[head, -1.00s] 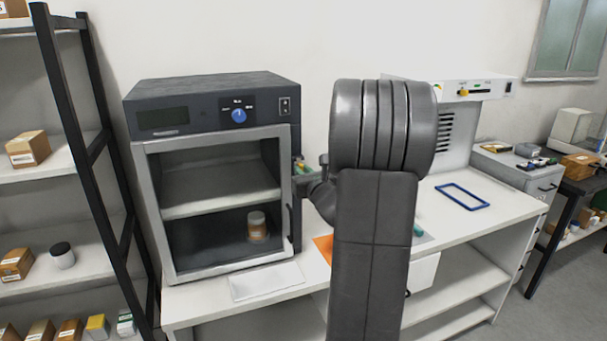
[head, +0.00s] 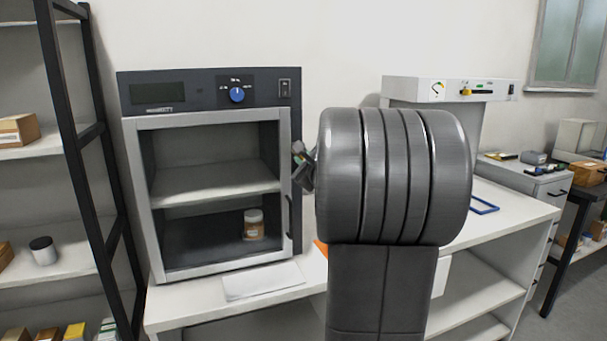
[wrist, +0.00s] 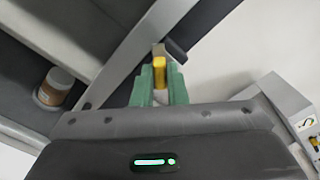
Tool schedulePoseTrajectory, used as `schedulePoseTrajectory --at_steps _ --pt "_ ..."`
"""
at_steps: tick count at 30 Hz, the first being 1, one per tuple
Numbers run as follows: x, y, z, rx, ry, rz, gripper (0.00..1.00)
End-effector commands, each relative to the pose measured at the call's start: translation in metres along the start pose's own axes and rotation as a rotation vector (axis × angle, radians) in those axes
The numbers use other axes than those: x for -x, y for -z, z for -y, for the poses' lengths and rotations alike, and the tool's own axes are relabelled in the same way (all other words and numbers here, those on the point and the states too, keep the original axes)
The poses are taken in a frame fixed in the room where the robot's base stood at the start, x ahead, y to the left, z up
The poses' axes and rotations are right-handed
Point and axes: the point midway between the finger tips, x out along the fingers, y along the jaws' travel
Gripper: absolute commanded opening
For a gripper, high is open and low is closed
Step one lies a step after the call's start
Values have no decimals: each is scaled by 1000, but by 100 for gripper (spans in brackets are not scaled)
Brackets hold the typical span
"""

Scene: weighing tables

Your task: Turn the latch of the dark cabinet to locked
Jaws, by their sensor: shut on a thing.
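The dark cabinet (head: 210,90) stands on the white bench, its framed door closed over two shelf levels. It also shows tilted in the wrist view, where its light door frame (wrist: 128,58) runs to the fingertips. The latch (wrist: 159,72) appears as a small yellow piece at the frame's edge. My gripper (wrist: 160,88) has green fingertips on either side of this latch and is shut on it. In the head view my gripper (head: 301,160) is at the cabinet's right edge, and my arm largely hides it. The latch's exact angle cannot be told.
A jar (head: 253,224) sits inside the cabinet, and a blue dial (head: 237,95) is on its panel. A white sheet (head: 262,281) lies in front. A white machine (head: 440,92) stands right of my arm. A dark-framed shelf (head: 67,130) is at the left.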

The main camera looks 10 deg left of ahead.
Motion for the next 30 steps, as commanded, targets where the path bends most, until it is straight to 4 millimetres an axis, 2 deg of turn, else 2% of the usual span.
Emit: schedulePoseTrajectory --at_steps 1,18,30 --pt "0 3 -5 46 1 3 0" --pt "0 2 -5 546 1 2 0" --pt "0 1 -4 724 -1 1 0"
